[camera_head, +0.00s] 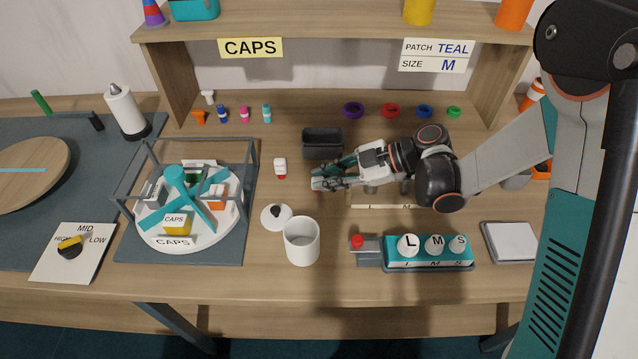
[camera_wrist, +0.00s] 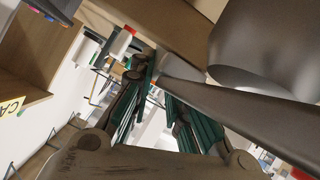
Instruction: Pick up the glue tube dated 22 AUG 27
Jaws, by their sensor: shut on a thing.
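My gripper (camera_head: 320,183) is low over the middle of the table, shut on a small pale thing with a red part (camera_head: 317,190). The fingers hide most of it; it looks like a glue tube, but I cannot read a date. A similar white tube with a red end (camera_head: 280,168) is on the table just left of my gripper, apart from it. A white body with a red end (camera_wrist: 122,42) also shows beyond the fingertips in the wrist view. My teal-padded fingers (camera_wrist: 158,75) are close together there, partly behind a large grey shape.
A dark grey bin (camera_head: 322,138) is just behind my gripper. A framed white turntable (camera_head: 190,236) is left; a teal rack of L, M, S knobs (camera_head: 428,262) is front right. A shelf (camera_head: 330,30) overhangs the back.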

